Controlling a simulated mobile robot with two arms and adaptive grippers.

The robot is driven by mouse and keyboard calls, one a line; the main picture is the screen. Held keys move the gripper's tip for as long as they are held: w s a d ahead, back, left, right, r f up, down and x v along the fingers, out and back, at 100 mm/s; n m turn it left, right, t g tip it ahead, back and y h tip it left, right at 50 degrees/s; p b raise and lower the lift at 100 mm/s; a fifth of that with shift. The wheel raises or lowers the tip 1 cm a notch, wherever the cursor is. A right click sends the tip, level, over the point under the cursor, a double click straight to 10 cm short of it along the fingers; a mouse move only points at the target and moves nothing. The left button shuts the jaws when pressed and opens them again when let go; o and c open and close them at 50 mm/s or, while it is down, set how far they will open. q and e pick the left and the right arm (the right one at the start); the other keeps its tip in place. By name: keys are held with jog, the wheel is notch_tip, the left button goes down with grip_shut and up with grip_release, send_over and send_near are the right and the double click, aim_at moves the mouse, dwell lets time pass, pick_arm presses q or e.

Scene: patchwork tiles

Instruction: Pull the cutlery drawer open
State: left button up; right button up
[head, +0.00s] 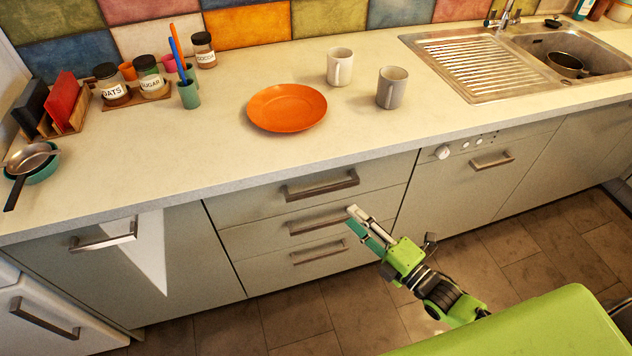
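A stack of three grey drawers with metal bar handles is in the middle of the head view, under the worktop. All three look shut. No label shows which is the cutlery drawer; the top drawer (240,206) has its handle (320,186) just below the counter edge. The middle drawer's handle (318,224) and the bottom drawer's handle (319,252) are below it. My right gripper (352,217) is in front of the right part of the stack, near the middle handle's right end. Its fingers look apart, with nothing between them. My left gripper is out of view.
The worktop (210,150) above holds an orange plate (287,106), a white mug (339,66) and a grey mug (391,88). A dishwasher-like panel (455,185) with a knob is to the right, a cupboard (120,270) to the left. A green surface (540,325) is at lower right.

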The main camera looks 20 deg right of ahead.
send_near(324, 191)
jog(key=x, duration=0.9)
jog(key=shift+w+p, duration=0.25)
jog(key=shift+p, duration=0.1)
jog(key=shift+w+a, duration=0.25)
jog(key=shift+w, duration=0.2)
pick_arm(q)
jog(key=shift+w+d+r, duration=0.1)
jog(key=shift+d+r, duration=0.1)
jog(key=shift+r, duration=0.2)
pick_arm(e)
grip_shut()
